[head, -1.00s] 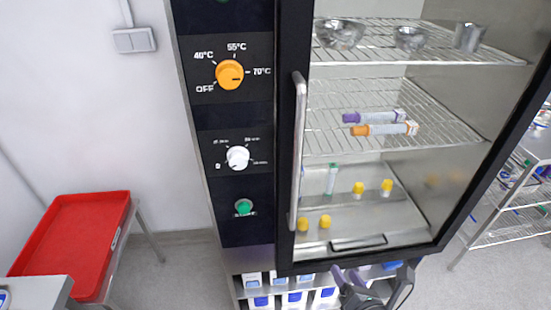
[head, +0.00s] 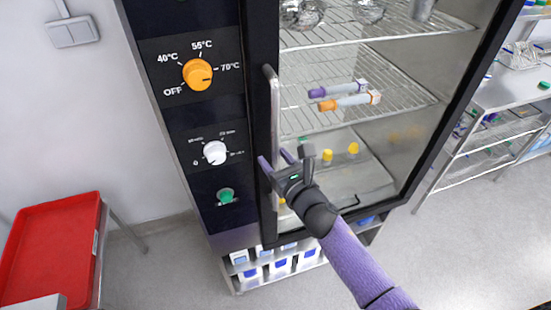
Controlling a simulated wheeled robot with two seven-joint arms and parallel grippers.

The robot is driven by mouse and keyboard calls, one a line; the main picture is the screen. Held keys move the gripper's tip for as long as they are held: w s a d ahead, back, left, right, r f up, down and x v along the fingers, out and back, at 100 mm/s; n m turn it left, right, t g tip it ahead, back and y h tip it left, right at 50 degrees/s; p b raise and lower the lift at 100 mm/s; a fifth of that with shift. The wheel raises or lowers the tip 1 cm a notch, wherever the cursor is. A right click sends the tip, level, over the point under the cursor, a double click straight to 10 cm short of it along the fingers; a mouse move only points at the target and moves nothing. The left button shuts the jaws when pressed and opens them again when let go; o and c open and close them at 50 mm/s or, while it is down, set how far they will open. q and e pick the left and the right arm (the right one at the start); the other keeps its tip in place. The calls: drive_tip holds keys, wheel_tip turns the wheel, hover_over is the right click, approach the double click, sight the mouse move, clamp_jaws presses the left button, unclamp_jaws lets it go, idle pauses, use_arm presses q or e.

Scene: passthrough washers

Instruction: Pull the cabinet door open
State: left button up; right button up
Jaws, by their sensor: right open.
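The cabinet door (head: 260,40) has a black frame and a glass pane, and it looks closed. Its vertical silver bar handle (head: 273,110) runs along the left side of the door. My right gripper (head: 275,163) is open at the lower part of the handle, its purple fingertips pointing left. I cannot tell whether the handle lies between the fingers or behind them. The gripper and arm cover the handle's lower end and part of the bottom shelf. My left gripper is not in view.
A control panel with an orange knob (head: 197,74), a white knob (head: 215,152) and a green button (head: 225,196) is left of the door. A red tray (head: 50,250) stands at lower left. A metal rack (head: 500,110) is at right. Floor between is clear.

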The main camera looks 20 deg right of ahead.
clamp_jaws()
idle(1.4)
